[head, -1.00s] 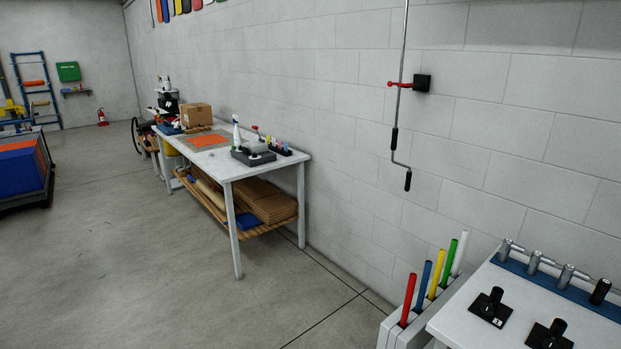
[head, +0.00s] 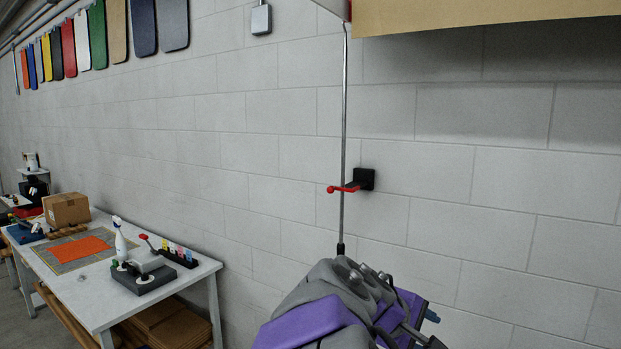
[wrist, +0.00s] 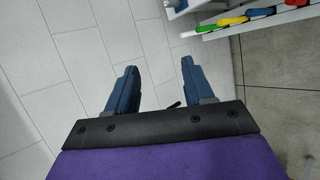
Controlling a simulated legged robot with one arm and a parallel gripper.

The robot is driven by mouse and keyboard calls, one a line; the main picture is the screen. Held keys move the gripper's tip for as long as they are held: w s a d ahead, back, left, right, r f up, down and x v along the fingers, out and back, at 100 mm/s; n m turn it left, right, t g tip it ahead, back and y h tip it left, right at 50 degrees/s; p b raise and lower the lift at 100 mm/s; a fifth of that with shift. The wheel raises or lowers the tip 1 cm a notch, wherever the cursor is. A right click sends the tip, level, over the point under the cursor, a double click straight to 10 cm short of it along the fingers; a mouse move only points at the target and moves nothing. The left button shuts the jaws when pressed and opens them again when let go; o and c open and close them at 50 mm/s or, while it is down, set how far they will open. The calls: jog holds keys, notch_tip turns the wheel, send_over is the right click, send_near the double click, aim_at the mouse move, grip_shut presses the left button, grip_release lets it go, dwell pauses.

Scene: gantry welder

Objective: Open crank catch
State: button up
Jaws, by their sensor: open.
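The crank catch is a black block (head: 364,179) on the wall with a red lever (head: 345,188) ending in a red knob at its left. The lever lies across the thin upright crank rod (head: 344,110) in the head view. My purple and grey arm hides the crank's lower part and handle. My gripper shows in the wrist view (wrist: 157,88) as two blue fingers, spread apart with nothing clearly held. A small dark piece shows between them near the palm; I cannot tell what it is. In the head view, the arm's end is below and right of the catch.
A white workbench (head: 206,268) with a grey device (head: 144,270) and a cardboard box (head: 66,209) stands at left. A tan panel (head: 480,28) overhangs at top right. Coloured tubes (wrist: 246,17) show in the wrist view. The wall around the catch is clear.

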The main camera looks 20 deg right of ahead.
jog(key=w+d+r+n+t+h+p, duration=0.2)
jog(key=w+r+n+t+h+p, duration=0.45)
jog(key=w+r, duration=0.9)
jog(key=n+t+y+p, duration=0.4)
jog(key=n+t+y, duration=0.1)
jog(key=n, duration=1)
send_near(329, 192)
jog(key=shift+t, duration=0.25)
jog(key=shift+p+x, duration=1.45)
jog(key=shift+x, duration=0.95)
jog(key=shift+w+d, duration=0.4)
jog(key=shift+d, duration=0.1)
jog(key=shift+p+x, duration=0.85)
jog(key=shift+p, duration=0.05)
jog(key=shift+w+d+p, duration=0.3)
jog(key=shift+w+d, duration=0.1)
jog(key=shift+w, duration=0.1)
